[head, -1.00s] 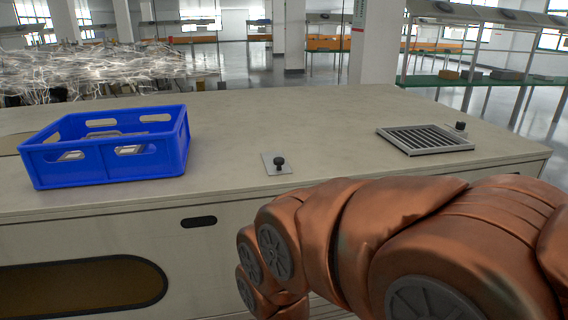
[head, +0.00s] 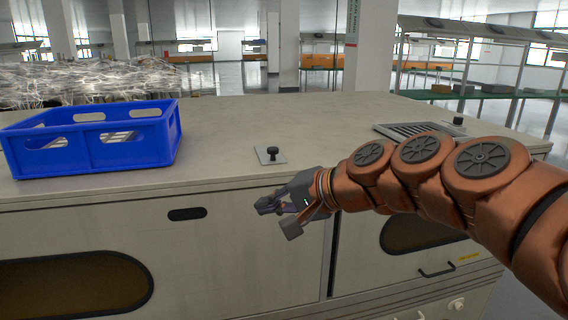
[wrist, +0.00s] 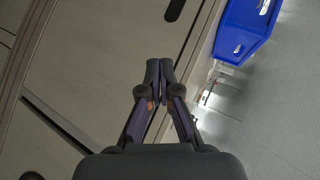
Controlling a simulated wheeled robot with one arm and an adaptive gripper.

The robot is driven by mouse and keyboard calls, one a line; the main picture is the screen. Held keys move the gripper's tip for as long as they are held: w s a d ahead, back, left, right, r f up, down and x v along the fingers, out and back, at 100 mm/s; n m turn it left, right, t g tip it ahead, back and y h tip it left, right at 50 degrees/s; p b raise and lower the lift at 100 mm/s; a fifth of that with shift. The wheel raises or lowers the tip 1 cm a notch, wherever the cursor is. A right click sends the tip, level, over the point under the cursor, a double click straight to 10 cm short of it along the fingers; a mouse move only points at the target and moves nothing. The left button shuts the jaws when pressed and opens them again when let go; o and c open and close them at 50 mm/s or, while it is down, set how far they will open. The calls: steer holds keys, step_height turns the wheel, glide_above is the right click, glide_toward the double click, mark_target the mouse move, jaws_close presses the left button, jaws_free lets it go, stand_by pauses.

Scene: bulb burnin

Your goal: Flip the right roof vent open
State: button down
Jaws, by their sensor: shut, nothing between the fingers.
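The right roof vent (head: 405,130) is a grey framed grille with dark slats, lying flat on the machine's top at the right. My arm hides its near part in the head view. A small black knob (head: 458,119) stands by its far right corner. My gripper (head: 278,215) is in front of the machine's front panel, below the top edge, well left of the vent. In the wrist view its fingertips (wrist: 160,66) are together with nothing between them. The vent cannot be made out in the wrist view.
A blue crate (head: 92,146) stands on the left of the machine top (head: 330,130); it also shows in the wrist view (wrist: 236,38). A black knob on a small plate (head: 271,160) sits near the front edge. A door handle (head: 437,272) is low at right.

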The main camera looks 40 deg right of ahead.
steer(key=s+d+r+m+t+h+b, duration=0.1)
steer(key=d+r+m+t, duration=0.1)
steer(key=d, duration=0.4)
steer(key=s+d+r+m+t+h, duration=0.2)
steer(key=d+r+m, duration=0.1)
steer(key=d+r, duration=0.2)
steer(key=shift+s+d+t+b, duration=0.25)
steer(key=shift+d+t+b, duration=0.05)
steer(key=shift+d+b, duration=0.15)
steer(key=p, duration=0.3)
glide_toward(277, 150)
steer(key=w, duration=0.3)
steer(key=w+a+f, duration=0.1)
steer(key=w, duration=0.1)
steer(key=shift+w, duration=0.15)
steer(key=shift+w+f+p, duration=0.15)
steer(key=shift+w+p, duration=0.15)
steer(key=shift+w, duration=0.55)
steer(key=shift+d, duration=0.1)
